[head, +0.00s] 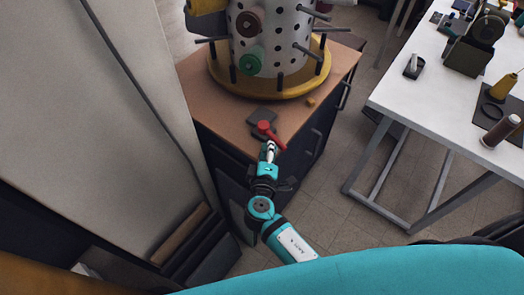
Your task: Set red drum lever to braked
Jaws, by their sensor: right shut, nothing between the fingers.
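The red lever (272,134) sits on a dark bracket (261,117) at the front edge of the brown cabinet top, below the perforated drum (270,42). Its arm slants down to the right. My right gripper (270,147) is shut and empty, its fingertips right at the lever's near side. I cannot tell whether they touch it. The drum stands on a yellow round base (237,84) and carries a brown knob (249,23) and a green knob (250,64). My left gripper does not show.
The brown cabinet top (212,107) has a small orange piece (311,102) near its right edge. A pale wall panel (95,110) stands close on the left. A white table (420,95) with tools and bottles is on the right, with open tiled floor (335,165) between.

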